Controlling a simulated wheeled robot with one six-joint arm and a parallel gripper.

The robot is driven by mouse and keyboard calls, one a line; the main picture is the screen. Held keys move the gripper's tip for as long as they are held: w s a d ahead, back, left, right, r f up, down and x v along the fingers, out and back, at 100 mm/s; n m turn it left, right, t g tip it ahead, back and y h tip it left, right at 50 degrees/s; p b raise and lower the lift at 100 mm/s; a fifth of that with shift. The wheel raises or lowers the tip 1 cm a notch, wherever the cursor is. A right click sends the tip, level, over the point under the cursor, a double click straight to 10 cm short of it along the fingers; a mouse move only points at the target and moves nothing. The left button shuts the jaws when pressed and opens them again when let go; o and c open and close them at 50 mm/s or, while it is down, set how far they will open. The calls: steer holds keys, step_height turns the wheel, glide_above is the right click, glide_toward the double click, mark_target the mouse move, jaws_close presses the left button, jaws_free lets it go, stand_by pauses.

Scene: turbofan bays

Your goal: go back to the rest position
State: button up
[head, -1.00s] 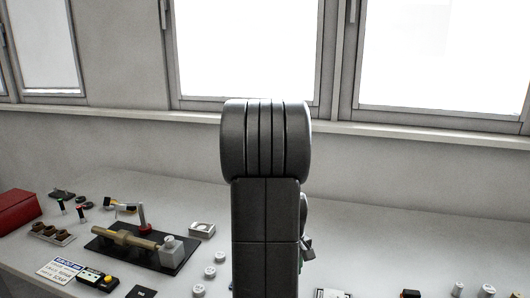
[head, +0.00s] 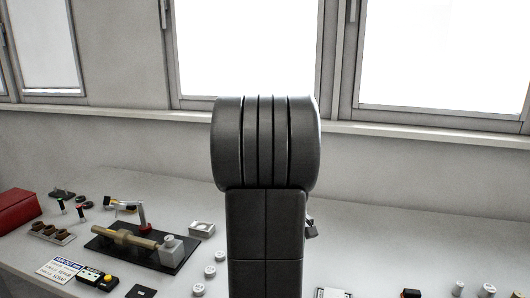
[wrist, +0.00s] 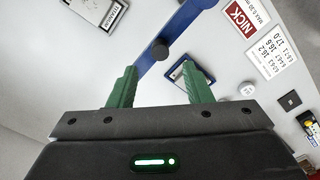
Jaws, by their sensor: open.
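My gripper (wrist: 160,88) shows in the wrist view with its two green fingers apart and nothing between them. Past the fingertips lie the white table top, a blue bar and a dark round knob (wrist: 163,51), all apart from the fingers as far as I can tell. In the head view my dark arm stands upright in the middle and hides the table behind it. Only a small part of my gripper's end peeks out at the arm's right side there, too little to read the fingers.
A black plate (head: 113,253) with a brass shaft and grey block sits at left on the table. A red box (head: 17,208) lies at the far left edge. Several small white pieces (head: 210,271) stand left of my arm. The right back of the table (head: 420,240) is clear.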

step_height(320, 180, up, 7)
step_height(320, 180, down, 14)
steer(key=shift+r+p, duration=0.2)
steer(key=shift+p, duration=0.15)
steer(key=shift+s+d+f, duration=0.1)
steer(key=shift+d+f, duration=0.1)
steer(key=shift+s+d+m, duration=0.2)
steer(key=shift+d+m, duration=0.35)
steer(key=shift+m, duration=0.35)
steer(key=shift+s, duration=0.1)
